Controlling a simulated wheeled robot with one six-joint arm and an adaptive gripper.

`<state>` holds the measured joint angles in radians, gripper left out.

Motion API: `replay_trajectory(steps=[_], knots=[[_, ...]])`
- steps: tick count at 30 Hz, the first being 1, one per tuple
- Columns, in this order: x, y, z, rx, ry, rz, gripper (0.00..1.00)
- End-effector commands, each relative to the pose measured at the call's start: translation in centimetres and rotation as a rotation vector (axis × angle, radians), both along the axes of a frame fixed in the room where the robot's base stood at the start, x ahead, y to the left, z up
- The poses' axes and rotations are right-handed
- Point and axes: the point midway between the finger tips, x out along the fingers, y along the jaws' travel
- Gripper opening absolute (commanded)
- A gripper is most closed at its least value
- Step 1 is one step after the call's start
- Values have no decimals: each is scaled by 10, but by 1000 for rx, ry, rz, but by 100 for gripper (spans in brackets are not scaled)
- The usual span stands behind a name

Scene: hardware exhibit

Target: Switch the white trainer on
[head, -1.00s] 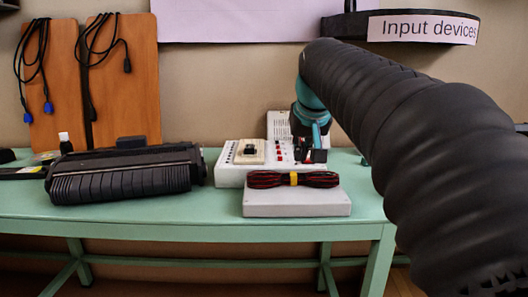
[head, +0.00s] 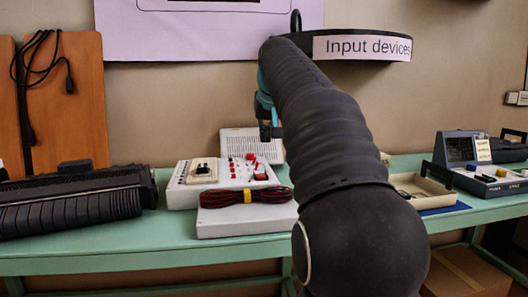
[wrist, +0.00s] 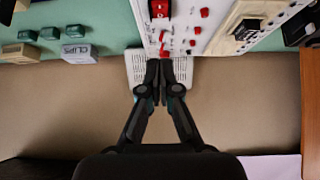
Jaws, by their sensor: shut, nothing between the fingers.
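The white trainer (head: 183,197) is a low white box on the green table, with a black part on a beige block at its left and several red knobs. It shows upside down at the top of the wrist view (wrist: 222,40). A red rocker switch (wrist: 159,9) sits at the top edge there; its position is unclear. My gripper (head: 269,133) is shut and empty, above the trainer's rear right side. In the wrist view my fingertips (wrist: 161,70) point toward the red knobs and overlap a white vented panel (wrist: 135,67). Contact is not visible.
A red-and-black cable bundle (head: 245,196) lies on a white box (head: 240,222) in front of the trainer. A black ridged device (head: 70,210) lies left. A beige tray (head: 425,190) and a grey instrument (head: 490,178) stand right. An "Input devices" sign (head: 362,47) hangs above.

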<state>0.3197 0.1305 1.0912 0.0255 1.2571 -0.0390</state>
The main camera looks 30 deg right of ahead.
Motion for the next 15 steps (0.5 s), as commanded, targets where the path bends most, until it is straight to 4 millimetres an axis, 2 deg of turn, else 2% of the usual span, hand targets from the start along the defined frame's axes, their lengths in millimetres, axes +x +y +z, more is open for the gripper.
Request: replay_trajectory(steps=[15], knots=[[54,-15,-73,1,3,0,0]])
